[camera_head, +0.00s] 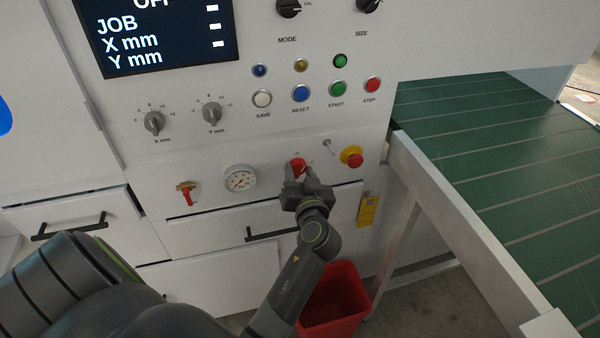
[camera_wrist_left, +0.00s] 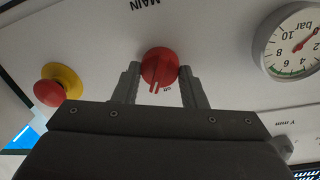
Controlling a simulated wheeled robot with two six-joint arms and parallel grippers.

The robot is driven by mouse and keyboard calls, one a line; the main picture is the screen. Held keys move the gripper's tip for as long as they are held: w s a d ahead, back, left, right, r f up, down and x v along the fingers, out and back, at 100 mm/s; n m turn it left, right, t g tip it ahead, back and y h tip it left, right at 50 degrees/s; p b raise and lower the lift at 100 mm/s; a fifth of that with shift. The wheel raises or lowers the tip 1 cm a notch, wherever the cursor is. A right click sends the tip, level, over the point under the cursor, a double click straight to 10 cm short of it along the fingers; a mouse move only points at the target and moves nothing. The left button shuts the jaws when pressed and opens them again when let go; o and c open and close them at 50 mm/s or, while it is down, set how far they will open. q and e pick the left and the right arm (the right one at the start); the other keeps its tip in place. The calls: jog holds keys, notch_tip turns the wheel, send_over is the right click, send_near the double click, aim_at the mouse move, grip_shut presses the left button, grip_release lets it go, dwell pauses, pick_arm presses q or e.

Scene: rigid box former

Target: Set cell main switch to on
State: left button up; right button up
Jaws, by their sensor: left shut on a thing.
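The main switch is a red rotary knob (camera_head: 297,163) low on the white panel, between the pressure gauge and the emergency stop. The fingers also show in the wrist view (camera_wrist_left: 159,72). The knob is partly hidden by my gripper in the head view. My right gripper is out of view.
The gauge (camera_head: 240,178) and a red-handled valve (camera_head: 187,193) are left. A drawer (camera_head: 200,235) and red bin (camera_head: 333,300) lie below; a green conveyor (camera_head: 500,150) is right.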

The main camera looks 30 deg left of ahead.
pick_arm(q)
jog(key=m+p, duration=0.1)
jog(key=m, duration=0.1)
jog(key=shift+r+m, duration=0.2)
jog(key=shift+m, duration=0.2)
jog(key=m+p, duration=0.1)
jog(key=m, duration=0.2)
jog(key=shift+g, duration=0.3)
jog(key=m+p, duration=0.2)
jog(key=m, duration=0.3)
jog(key=shift+w+d+f+g+p, duration=0.1)
jog(key=shift+g+p, duration=0.2)
jog(key=shift+p, duration=0.05)
jog(key=shift+m+y, duration=0.3)
jog(key=o, duration=1)
jog(key=shift+f, duration=0.1)
